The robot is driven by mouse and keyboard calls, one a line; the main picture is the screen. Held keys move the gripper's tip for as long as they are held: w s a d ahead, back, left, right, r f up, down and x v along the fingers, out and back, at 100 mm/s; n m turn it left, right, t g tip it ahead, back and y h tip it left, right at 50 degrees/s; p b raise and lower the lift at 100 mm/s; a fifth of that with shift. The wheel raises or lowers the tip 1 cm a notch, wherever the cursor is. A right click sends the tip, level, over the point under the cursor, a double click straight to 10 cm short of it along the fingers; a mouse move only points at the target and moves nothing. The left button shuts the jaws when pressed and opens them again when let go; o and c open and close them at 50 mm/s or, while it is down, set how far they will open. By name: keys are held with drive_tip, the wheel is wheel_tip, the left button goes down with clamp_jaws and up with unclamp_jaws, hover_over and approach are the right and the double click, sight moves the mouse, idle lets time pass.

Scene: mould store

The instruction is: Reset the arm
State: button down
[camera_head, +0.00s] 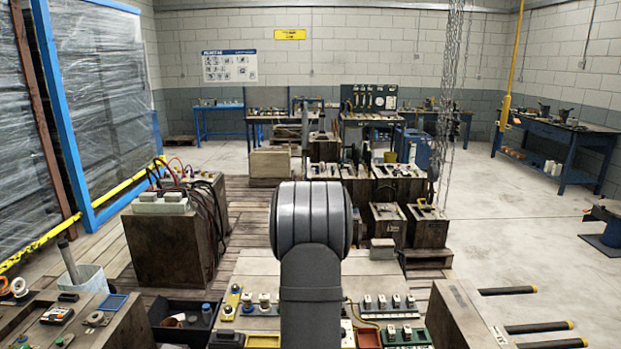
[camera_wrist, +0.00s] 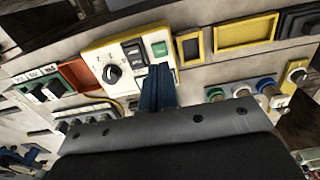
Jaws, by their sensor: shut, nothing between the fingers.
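My gripper (camera_wrist: 160,70) shows in the wrist view as two blue fingers pressed together, with nothing between them. Its tips are over the lower edge of a white control plate with a yellow border (camera_wrist: 100,57). That plate carries a black rotary knob (camera_wrist: 111,74), dark rocker switches and a green button (camera_wrist: 160,49). I cannot tell whether the tips touch the plate. In the head view, my grey arm stands upright in the middle and hides the gripper.
The bench top (camera_head: 262,267) holds a white strip of switches (camera_head: 388,303), a green panel (camera_head: 404,334) and several round knobs (camera_head: 247,302). A black bin (camera_head: 178,321) stands left. A wooden crate (camera_head: 167,245) with hoses lies beyond. Chains (camera_head: 450,100) hang at right.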

wheel_tip(320, 180, down, 5)
drive_tip(key=shift+r, duration=0.1)
idle(0.4)
drive_tip(key=shift+r, duration=4.1)
drive_tip(key=d+f, duration=0.2)
drive_tip(key=w+d+f, duration=0.1)
drive_tip(key=d+f, duration=0.3)
drive_tip(key=d, duration=0.1)
drive_tip(key=shift+w+f, duration=0.25)
drive_tip(key=shift+w, duration=0.15)
drive_tip(key=shift+d+f, duration=0.35)
drive_tip(key=shift+d, duration=0.05)
drive_tip(key=shift+s+f, duration=0.1)
drive_tip(key=shift+f, duration=0.05)
